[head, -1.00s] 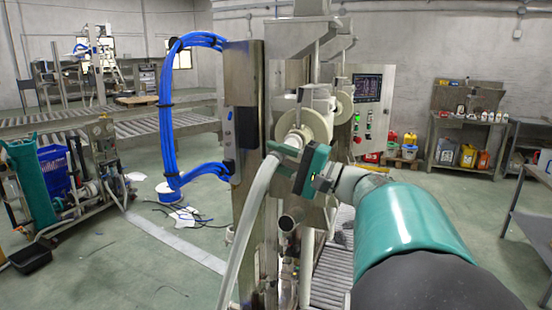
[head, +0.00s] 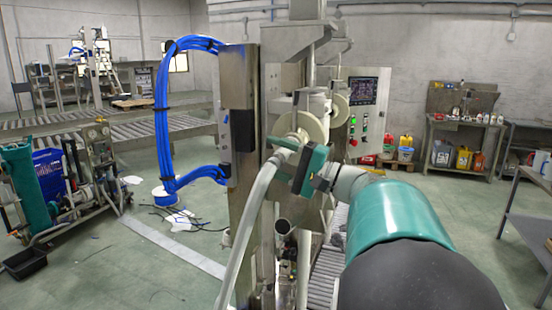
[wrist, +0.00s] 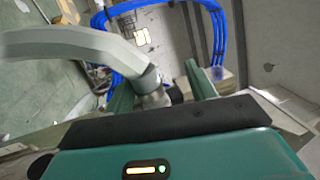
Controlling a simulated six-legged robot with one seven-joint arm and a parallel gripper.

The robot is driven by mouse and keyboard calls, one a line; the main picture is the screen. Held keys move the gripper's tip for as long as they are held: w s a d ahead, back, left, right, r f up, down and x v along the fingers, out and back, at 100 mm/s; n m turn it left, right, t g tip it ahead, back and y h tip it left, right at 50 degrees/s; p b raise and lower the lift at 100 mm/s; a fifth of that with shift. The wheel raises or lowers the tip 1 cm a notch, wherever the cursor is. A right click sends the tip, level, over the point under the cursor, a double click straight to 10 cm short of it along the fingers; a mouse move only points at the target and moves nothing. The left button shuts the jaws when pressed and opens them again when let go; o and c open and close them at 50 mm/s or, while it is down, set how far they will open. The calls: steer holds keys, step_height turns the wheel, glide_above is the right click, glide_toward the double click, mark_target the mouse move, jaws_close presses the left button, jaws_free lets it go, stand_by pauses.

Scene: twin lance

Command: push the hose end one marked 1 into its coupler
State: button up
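My gripper (head: 297,160) has teal fingers and is shut on the pale grey hose end (wrist: 150,86), which lies between the two fingers in the wrist view. The hose (head: 246,225) bends away from the fingers and hangs down to the left in the head view. A cream round fitting (head: 316,125), which looks like the coupler, sits on the metal machine right behind and above the fingers. The fingers hide the hose tip, so I cannot tell whether it touches the fitting or is inside it. I cannot read a 1 mark.
A steel column (head: 241,150) with a blue cable bundle (head: 163,115) stands just left of the fingers. An open pipe end (head: 283,226) is below them. A control panel (head: 362,108) stands behind to the right.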

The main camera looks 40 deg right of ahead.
steer(key=v, duration=1.3)
steer(key=shift+s, duration=0.4)
steer(key=shift+d, duration=0.15)
